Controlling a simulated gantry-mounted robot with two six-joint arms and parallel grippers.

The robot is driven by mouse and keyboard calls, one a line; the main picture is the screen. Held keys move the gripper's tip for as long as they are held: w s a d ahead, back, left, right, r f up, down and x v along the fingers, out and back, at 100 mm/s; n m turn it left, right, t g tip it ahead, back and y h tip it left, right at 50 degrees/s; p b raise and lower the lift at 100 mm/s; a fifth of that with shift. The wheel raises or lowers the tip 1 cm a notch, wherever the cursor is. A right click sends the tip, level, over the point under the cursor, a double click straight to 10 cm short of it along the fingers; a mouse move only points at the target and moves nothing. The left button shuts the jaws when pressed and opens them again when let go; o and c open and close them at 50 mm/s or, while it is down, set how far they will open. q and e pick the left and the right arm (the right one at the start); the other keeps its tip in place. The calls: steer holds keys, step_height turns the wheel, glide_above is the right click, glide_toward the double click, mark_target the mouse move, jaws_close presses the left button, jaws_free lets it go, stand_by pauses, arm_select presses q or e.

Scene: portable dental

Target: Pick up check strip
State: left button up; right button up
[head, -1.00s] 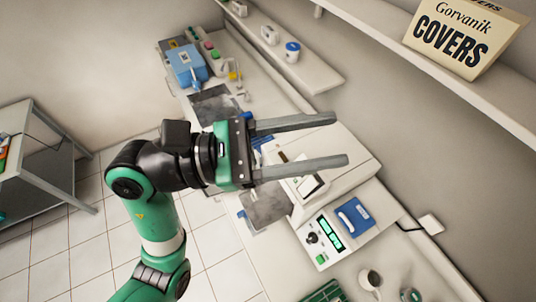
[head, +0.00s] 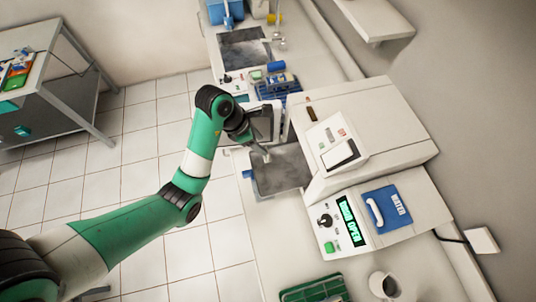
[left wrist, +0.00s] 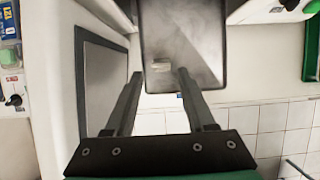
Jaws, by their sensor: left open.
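The strip is too small to make out surely there. My right gripper is not in view.
A white box-shaped device (head: 262,123) stands close beside my left gripper. A large white machine (head: 372,125) and a sealer-like unit (head: 375,215) with a green display stand to the right. A green rack (head: 315,290) and a white cup (head: 383,284) are at the front.

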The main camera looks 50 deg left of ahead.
mark_target(271, 157)
arm_select(q)
steer(key=b+x, duration=0.3)
steer(key=x, duration=0.1)
steer(key=shift+s+f, duration=0.15)
steer(key=shift+w+f+b, duration=0.2)
steer(key=shift+f+b, duration=0.05)
steer(key=shift+b, duration=0.2)
steer(key=shift+r, duration=0.1)
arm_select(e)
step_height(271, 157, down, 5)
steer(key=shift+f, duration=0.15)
arm_select(q)
steer(key=b+x, duration=0.4)
steer(key=x, duration=0.1)
steer(key=shift+s+d, duration=0.1)
steer(key=shift+s, duration=0.1)
steer(key=shift+w, duration=0.1)
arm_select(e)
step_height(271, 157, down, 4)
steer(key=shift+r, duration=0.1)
arm_select(q)
steer(key=shift+c, duration=0.3)
jaws_close()
